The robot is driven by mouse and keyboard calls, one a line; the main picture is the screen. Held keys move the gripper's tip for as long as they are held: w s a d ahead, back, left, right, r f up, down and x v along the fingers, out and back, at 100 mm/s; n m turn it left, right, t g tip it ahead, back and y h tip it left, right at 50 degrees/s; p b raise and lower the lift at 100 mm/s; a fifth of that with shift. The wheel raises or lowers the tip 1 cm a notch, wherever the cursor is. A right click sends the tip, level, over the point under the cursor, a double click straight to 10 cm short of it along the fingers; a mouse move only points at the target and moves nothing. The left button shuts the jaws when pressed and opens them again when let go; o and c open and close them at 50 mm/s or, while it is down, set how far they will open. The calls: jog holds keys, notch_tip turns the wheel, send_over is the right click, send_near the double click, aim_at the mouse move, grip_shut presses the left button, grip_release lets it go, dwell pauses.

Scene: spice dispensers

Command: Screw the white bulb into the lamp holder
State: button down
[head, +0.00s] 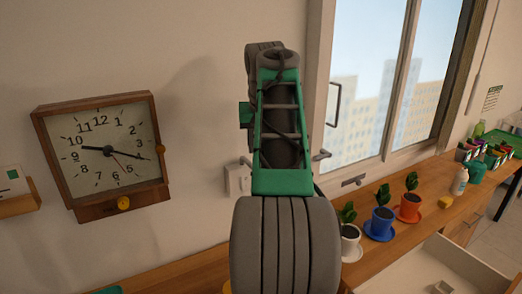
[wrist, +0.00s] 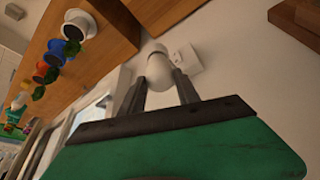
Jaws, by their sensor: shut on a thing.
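The white bulb (wrist: 158,70) is between the fingertips of my gripper (wrist: 159,88) in the wrist view. In the head view my own arm fills the middle and hides the gripper and the bulb. I cannot make out the lamp holder in either view.
A white wall plate (head: 238,180) is beside my arm; it shows past the bulb in the wrist view (wrist: 184,58). A wooden clock (head: 102,150) hangs at left. White (head: 349,242), blue (head: 381,224) and red (head: 408,208) plant pots line the counter. An open drawer (head: 445,265) juts out lower right.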

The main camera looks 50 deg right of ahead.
jog(key=shift+w+f+m+b, duration=0.15)
jog(key=shift+m+b, duration=0.35)
jog(key=shift+b, duration=1.45)
jog(key=b, duration=0.2)
jog(key=shift+a+m+h+b, duration=0.1)
jog(key=shift+m+h+b, duration=0.2)
jog(key=shift+g, duration=0.3)
jog(key=shift+m+b, duration=0.6)
jog(key=shift+b, duration=0.1)
jog(key=shift+a+r+m+g+h, duration=0.15)
jog(key=shift+m+g+h, duration=0.35)
jog(key=shift+m, duration=0.9)
jog(key=shift+w+r+m+g+p, duration=0.2)
jog(key=shift+m+g+p, duration=0.3)
jog(key=shift+m+p, duration=0.45)
jog(key=shift+m+g+p, duration=0.3)
jog(key=shift+m+p, duration=0.6)
jog(key=shift+m, duration=0.05)
jog(key=shift+m+g+p, duration=0.3)
jog(key=shift+m+p, duration=0.3)
jog(key=shift+p, duration=0.4)
